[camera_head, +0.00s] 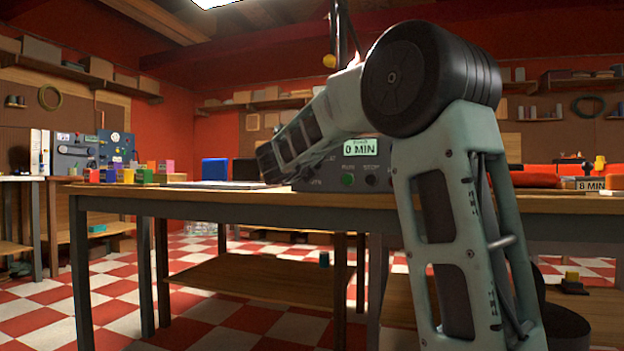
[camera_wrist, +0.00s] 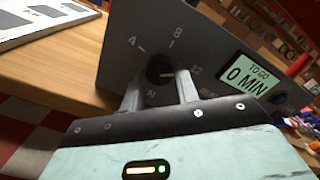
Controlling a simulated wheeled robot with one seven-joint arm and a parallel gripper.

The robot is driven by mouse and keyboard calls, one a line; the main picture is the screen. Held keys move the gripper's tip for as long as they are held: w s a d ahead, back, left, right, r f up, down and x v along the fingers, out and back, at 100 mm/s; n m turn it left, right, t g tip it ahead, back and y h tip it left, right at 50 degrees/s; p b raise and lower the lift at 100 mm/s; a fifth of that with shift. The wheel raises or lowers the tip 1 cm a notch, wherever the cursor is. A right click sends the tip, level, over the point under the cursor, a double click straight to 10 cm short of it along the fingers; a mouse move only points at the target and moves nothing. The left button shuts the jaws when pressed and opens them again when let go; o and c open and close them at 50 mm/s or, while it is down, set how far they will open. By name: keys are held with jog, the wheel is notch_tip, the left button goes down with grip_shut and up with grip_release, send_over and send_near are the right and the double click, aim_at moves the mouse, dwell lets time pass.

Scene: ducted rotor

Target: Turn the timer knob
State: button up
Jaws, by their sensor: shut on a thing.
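The timer is a dark grey panel (camera_wrist: 120,62) on the table, tilted in the wrist view. Its round black timer knob (camera_wrist: 160,68) has the marks 4, 8 and 12 around it. A small light mark on the knob seems to point right, towards the 12. My gripper (camera_wrist: 160,80) is shut on the knob, with one finger on each side. The display (camera_wrist: 247,80) reads "TO GO 0 MIN". In the head view the display (camera_head: 360,147) also reads 0 MIN; my arm hides the knob and my gripper there.
The panel stands on a wooden table (camera_head: 240,198). A small sign (camera_head: 591,184) reading 8 MIN is at the right. Several coloured blocks (camera_head: 125,175) and a blue box (camera_head: 214,169) lie to the left. A flat pale board (camera_wrist: 40,20) is beside the panel.

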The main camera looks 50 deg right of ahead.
jog(key=shift+f+m+b, duration=0.2)
jog(key=shift+m+b, duration=0.55)
jog(key=shift+m, duration=0.05)
jog(key=o, duration=1)
jog(key=shift+r, duration=0.1)
jog(key=shift+c, duration=0.2)
jog(key=p+v, duration=0.4)
jog(key=v, duration=1.3)
jog(key=shift+a, duration=0.2)
jog(key=shift+s, duration=0.1)
